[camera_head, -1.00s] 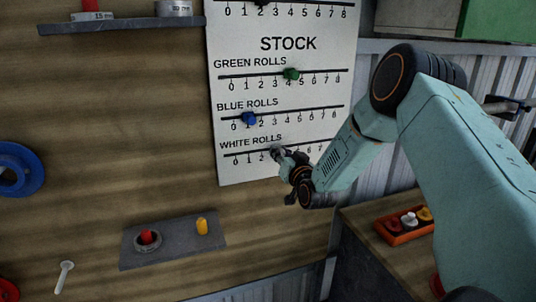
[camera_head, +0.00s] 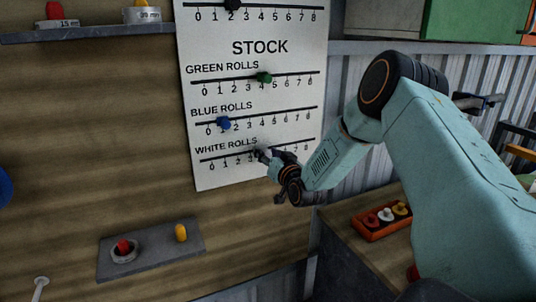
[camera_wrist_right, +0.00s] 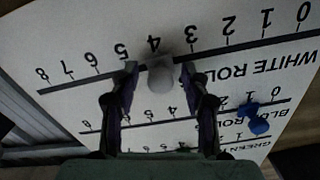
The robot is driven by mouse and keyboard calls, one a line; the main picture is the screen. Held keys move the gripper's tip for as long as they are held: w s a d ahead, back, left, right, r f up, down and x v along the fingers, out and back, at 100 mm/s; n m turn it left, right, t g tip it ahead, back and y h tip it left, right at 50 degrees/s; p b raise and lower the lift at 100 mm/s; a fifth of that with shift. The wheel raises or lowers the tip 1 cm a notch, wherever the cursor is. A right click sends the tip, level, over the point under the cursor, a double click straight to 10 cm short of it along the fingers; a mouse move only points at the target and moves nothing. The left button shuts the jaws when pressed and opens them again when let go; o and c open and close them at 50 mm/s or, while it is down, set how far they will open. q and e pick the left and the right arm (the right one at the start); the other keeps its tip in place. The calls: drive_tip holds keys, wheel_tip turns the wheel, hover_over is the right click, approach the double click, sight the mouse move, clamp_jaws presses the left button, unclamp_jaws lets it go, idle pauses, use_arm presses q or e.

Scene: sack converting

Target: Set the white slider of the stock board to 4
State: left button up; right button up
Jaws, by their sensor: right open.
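The stock board (camera_head: 282,130) is a white panel on the wall with several numbered slider scales. On its lowest scale, WHITE ROLLS, the white slider (camera_wrist_right: 160,76) is a pale round knob; in the right wrist view, upside down, it stands at the 4 mark. My right gripper (camera_wrist_right: 160,92) is open, with one finger on each side of the knob; I cannot tell whether either touches it. In the head view the right gripper (camera_head: 263,156) covers much of the slider and the middle of the scale. My left gripper is not in view.
The blue slider (camera_head: 223,123) is near 1 and the green slider (camera_head: 264,77) near 4, both above. A grey shelf (camera_head: 160,252) with red and yellow pieces is below left. An orange tray (camera_head: 371,227) sits on the bench at right.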

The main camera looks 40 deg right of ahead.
drive_tip(key=shift+w+f, duration=0.1)
drive_tip(key=v, duration=1.2)
idle(0.6)
